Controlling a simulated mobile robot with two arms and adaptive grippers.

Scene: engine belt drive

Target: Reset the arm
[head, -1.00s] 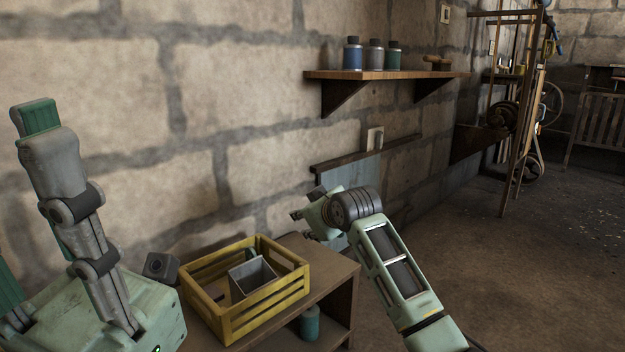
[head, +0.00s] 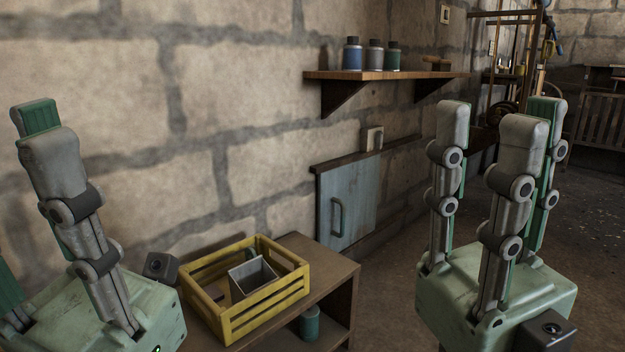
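My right gripper (head: 494,125) stands upright at the right of the head view. Its grey and green fingers are spread apart with nothing between them. My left gripper (head: 30,130) is at the left edge, close to the camera, its fingers pointing up. One finger shows whole and another is cut off by the frame edge, with a clear gap between them and nothing held in view.
A yellow crate (head: 238,328) with a grey metal box (head: 252,276) sits on a low wooden shelf unit (head: 335,270). A green canister (head: 310,322) is below. A blue cabinet door (head: 350,200) is on the wall. A wall shelf (head: 390,75) holds several bottles.

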